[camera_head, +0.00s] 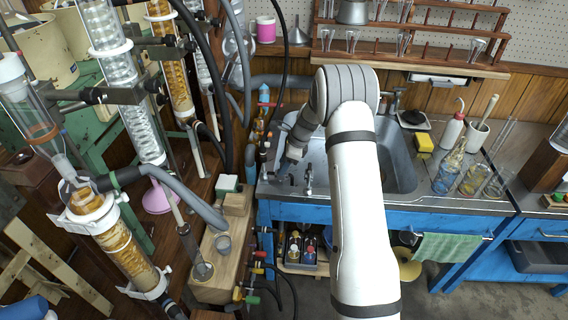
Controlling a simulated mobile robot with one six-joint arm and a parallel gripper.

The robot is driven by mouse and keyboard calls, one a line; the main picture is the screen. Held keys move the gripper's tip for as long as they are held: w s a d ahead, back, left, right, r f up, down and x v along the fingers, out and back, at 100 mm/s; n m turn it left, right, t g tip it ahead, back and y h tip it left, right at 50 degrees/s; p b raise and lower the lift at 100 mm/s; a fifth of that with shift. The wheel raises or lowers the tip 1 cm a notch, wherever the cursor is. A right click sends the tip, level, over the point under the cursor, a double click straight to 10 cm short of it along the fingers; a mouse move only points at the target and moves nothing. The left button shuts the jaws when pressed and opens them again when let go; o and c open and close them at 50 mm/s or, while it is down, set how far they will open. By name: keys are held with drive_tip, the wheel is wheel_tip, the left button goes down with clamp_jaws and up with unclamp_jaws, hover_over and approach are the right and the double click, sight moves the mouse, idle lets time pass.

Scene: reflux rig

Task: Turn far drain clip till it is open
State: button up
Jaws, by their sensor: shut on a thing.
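My gripper (287,168) is at the left rim of the sink, pointing down and to the left. It is shut on a small dark fitting at the counter's left edge, which I take to be the far drain clip; the jaws cover most of it, so its turn angle cannot be read. My white arm hides part of the sink and counter.
The sink (398,160) is in the blue bench. Left are glass columns (125,250), hoses and a wooden block (222,262) with a small cup. Bottles and glassware (452,165) stand right. A green towel (448,248) hangs in front.

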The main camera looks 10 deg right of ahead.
drive_tip(key=n, duration=0.1)
drive_tip(key=n+g, duration=0.1)
drive_tip(key=n, duration=0.1)
drive_tip(key=shift+w+n, duration=0.2)
drive_tip(key=shift+n, duration=0.1)
drive_tip(key=n+g, duration=0.1)
drive_tip(key=n, duration=0.2)
drive_tip(key=shift+w+n+g, duration=0.15)
drive_tip(key=shift+n+g, duration=0.25)
drive_tip(key=n+g, duration=0.1)
drive_tip(key=n, duration=0.2)
drive_tip(key=shift+w+a+h, duration=0.1)
drive_tip(key=shift+h, duration=0.3)
drive_tip(key=shift+w+n+g+h, duration=0.1)
drive_tip(key=shift+n+g+h, duration=0.4)
drive_tip(key=shift+n, duration=1.6)
drive_tip(key=shift+r, duration=0.1)
drive_tip(key=o, duration=1)
drive_tip(key=shift+a, duration=0.1)
drive_tip(key=shift+v, duration=3.85)
